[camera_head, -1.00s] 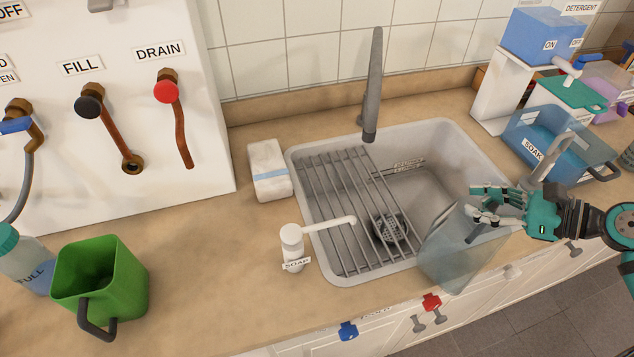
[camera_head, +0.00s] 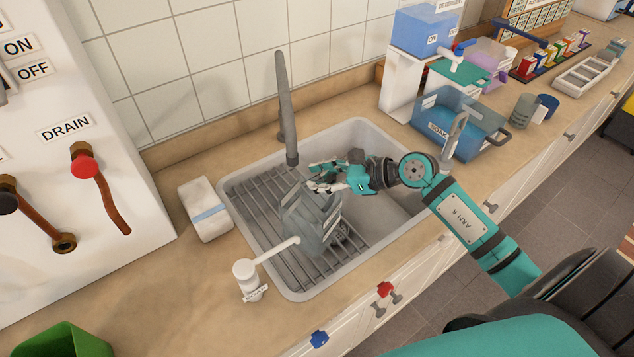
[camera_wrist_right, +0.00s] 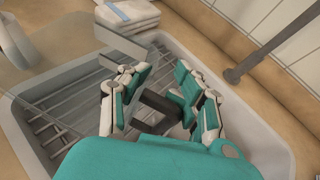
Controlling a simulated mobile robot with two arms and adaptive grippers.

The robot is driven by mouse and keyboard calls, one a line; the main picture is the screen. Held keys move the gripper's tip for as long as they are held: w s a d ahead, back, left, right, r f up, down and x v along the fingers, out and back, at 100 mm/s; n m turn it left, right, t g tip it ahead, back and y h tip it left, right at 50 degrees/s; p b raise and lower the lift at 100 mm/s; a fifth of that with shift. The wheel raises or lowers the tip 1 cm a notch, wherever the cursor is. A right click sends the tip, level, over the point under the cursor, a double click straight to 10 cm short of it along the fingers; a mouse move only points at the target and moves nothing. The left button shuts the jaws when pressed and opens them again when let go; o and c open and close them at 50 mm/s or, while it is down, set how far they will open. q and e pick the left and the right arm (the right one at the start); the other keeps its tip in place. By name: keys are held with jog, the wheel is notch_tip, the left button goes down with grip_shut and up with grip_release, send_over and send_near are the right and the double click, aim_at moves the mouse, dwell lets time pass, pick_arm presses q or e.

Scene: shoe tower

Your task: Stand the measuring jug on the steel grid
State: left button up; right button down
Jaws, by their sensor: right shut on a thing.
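The clear grey measuring jug (camera_head: 308,222) is in my right gripper (camera_head: 325,180), over the steel grid in the sink. It looks roughly upright, and I cannot tell whether its base touches the bars. The steel grid (camera_head: 247,197) covers the left part of the sink, and its bars show through the jug. In the right wrist view, the fingers of my right gripper (camera_wrist_right: 160,95) are closed around the jug's dark handle (camera_wrist_right: 160,106). The bars of the grid (camera_wrist_right: 48,128) show at the left there. My left gripper is out of view.
The tap (camera_head: 287,110) rises behind the sink (camera_head: 375,128), close to the jug. A soap dispenser (camera_head: 246,276) stands at the front left, its spout reaching toward the jug. A white packet (camera_head: 205,208) lies left of the sink. The blue soak tub (camera_head: 455,125) stands to the right.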

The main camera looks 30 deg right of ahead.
jog(key=f, duration=0.4)
jog(key=shift+w+a+p, duration=0.2)
jog(key=shift+p, duration=0.2)
jog(key=c, duration=0.7)
grip_release()
jog(key=shift+r, duration=0.1)
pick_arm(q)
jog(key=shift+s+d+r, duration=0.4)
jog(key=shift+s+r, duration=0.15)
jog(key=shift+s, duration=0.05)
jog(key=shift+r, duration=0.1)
pick_arm(e)
jog(key=shift+r, duration=0.1)
pick_arm(q)
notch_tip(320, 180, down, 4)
jog(key=b, duration=0.4)
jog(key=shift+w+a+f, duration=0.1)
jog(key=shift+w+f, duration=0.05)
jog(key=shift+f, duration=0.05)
pick_arm(e)
jog(key=v, duration=1.2)
